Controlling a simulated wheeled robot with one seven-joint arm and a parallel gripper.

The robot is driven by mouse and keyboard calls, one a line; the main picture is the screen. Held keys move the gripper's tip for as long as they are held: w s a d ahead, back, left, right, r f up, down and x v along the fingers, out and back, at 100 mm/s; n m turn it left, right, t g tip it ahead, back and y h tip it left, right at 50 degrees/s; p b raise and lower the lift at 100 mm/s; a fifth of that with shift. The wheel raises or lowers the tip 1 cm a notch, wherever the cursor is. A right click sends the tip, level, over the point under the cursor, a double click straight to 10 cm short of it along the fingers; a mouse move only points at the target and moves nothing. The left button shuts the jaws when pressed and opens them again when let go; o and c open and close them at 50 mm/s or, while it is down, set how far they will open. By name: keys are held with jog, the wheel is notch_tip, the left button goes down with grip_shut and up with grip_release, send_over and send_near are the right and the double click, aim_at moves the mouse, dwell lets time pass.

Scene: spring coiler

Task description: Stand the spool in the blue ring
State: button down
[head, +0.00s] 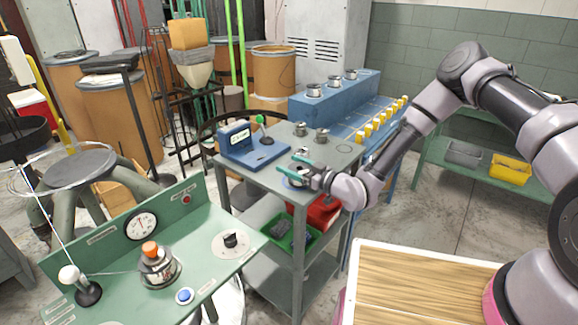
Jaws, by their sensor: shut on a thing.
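My gripper (298,163) is over the front part of the grey table (262,180), its teal fingers pointing left. It is shut on a silver spool (296,181), which shows partly between and below the fingers. I cannot tell whether the spool touches the tabletop. I cannot make out a blue ring on this table; it may be hidden by the gripper and spool. Two more silver spools, a left one (300,129) and a right one (322,134), stand at the table's back.
A blue device (240,142) with a green-knobbed lever stands at the table's left. A blue rack (335,97) behind carries several spools and yellow blocks. The green coiler bench (214,278) is front left, with a blue button (185,296). A wooden-topped surface (420,295) is front right.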

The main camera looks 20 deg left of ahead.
jog(key=shift+w+a, duration=0.25)
jog(key=shift+a, duration=0.4)
jog(key=shift+d+f, duration=0.1)
jog(key=shift+f, duration=0.15)
jog(key=shift+f, duration=0.1)
grip_release()
jog(key=shift+f, duration=0.1)
